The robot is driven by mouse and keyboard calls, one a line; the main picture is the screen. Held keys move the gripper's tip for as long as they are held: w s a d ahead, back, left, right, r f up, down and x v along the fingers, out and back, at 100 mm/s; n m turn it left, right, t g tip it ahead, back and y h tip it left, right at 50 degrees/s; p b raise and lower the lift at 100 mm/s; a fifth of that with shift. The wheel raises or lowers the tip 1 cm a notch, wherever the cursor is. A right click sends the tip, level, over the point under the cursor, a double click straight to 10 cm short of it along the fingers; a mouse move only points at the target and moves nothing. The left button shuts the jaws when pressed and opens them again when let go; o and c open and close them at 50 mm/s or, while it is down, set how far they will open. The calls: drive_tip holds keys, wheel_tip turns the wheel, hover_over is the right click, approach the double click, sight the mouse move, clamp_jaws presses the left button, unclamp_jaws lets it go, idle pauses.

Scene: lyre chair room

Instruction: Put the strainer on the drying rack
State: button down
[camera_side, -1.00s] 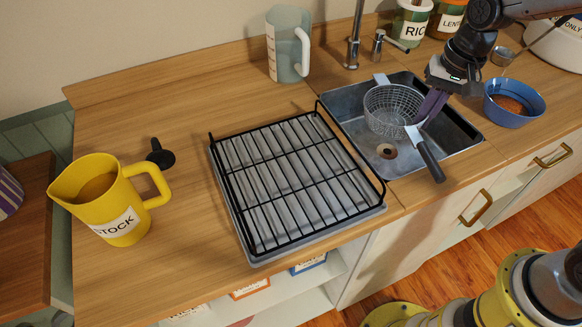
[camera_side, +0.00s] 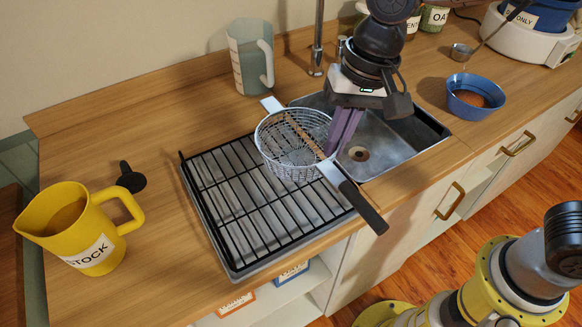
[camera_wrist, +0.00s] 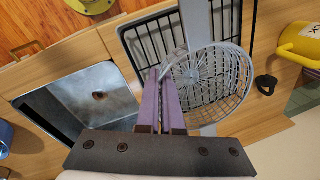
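The strainer (camera_side: 290,150) is a wire mesh basket with a dark handle; it also shows in the wrist view (camera_wrist: 228,80). It is held above the right part of the black wire drying rack (camera_side: 215,205), near the sink edge. The rack stands on a grey tray left of the sink. My gripper (camera_side: 335,150) has purple fingers, close together at the strainer's rim on its handle side; in the wrist view the fingers (camera_wrist: 167,80) meet the rim. The exact grip point is partly hidden.
The metal sink (camera_side: 400,145) is empty to the right. A clear measuring jug (camera_side: 245,62) stands behind. A blue bowl (camera_side: 490,88) is at the right.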

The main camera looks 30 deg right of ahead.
sight(301, 146)
drive_tip(key=w+a+f, duration=0.1)
drive_tip(key=f, duration=0.1)
drive_tip(key=w+a+f, duration=0.1)
drive_tip(key=w+f, duration=0.1)
drive_tip(key=w+a+f, duration=0.1)
drive_tip(key=w+f, duration=0.1)
drive_tip(key=shift+a, duration=0.3)
drive_tip(key=shift+w+a+f, duration=0.15)
drive_tip(key=shift+f, duration=0.8)
drive_tip(key=shift+w+a+f, duration=0.1)
drive_tip(key=shift+f, duration=0.85)
drive_tip(key=shift+f, duration=0.15)
drive_tip(key=c, duration=1.1)
unclamp_jaws()
drive_tip(key=r, duration=0.4)
drive_tip(key=d+r, duration=0.1)
drive_tip(key=r, duration=0.3)
drive_tip(key=s+d+r, duration=0.1)
drive_tip(key=r, duration=0.3)
drive_tip(key=shift+r, duration=0.1)
drive_tip(key=shift+d, duration=0.1)
